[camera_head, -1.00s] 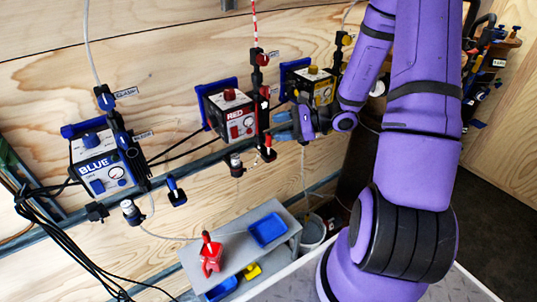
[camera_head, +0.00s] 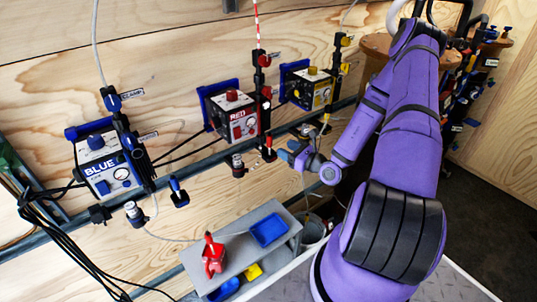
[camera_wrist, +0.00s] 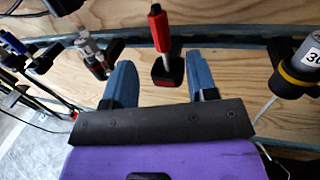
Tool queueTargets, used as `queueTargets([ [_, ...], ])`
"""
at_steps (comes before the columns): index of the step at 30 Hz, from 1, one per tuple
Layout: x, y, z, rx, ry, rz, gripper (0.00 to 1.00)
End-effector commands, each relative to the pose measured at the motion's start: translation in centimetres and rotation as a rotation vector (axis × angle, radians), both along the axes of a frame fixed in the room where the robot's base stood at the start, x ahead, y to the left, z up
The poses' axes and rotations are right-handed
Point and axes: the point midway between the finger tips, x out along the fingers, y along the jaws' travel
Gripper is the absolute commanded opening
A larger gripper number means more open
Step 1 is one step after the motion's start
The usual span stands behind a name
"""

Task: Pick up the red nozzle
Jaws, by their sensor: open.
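The red nozzle (camera_wrist: 160,30) has a red body and a pale metal tip. It stands in a black holder (camera_wrist: 167,72) on the rail in the wrist view. In the head view the red nozzle (camera_head: 268,142) is below and right of the red box. My gripper (camera_wrist: 161,78) is open and empty, its two blue-grey fingers spread. In the wrist view the nozzle lies between the finger directions, beyond the tips, and appears untouched. In the head view my gripper (camera_head: 282,151) is just right of the nozzle's holder.
Red (camera_head: 232,113), yellow (camera_head: 309,87) and blue (camera_head: 105,166) boxes line the wooden wall. A grey-black cylinder with a yellow band (camera_wrist: 300,72) is right of my gripper. Another fitting (camera_wrist: 92,55) is left. A grey bench (camera_head: 243,248) holds a red item and blue tray.

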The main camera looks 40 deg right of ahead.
Motion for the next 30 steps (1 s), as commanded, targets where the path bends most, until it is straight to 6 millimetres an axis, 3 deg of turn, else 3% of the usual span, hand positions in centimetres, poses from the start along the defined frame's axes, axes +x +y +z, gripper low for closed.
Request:
queueTargets([
  [7,3.5,1.1,0.1,-0.002,-0.001,0.004,0.52],
  [16,5.6,1.7,0.4,-0.002,-0.001,0.003,0.52],
  [24,9.0,2.6,0.8,-0.001,-0.001,0.004,0.52],
  [30,9.5,2.7,0.8,-0.001,0.000,0.003,0.52],
])
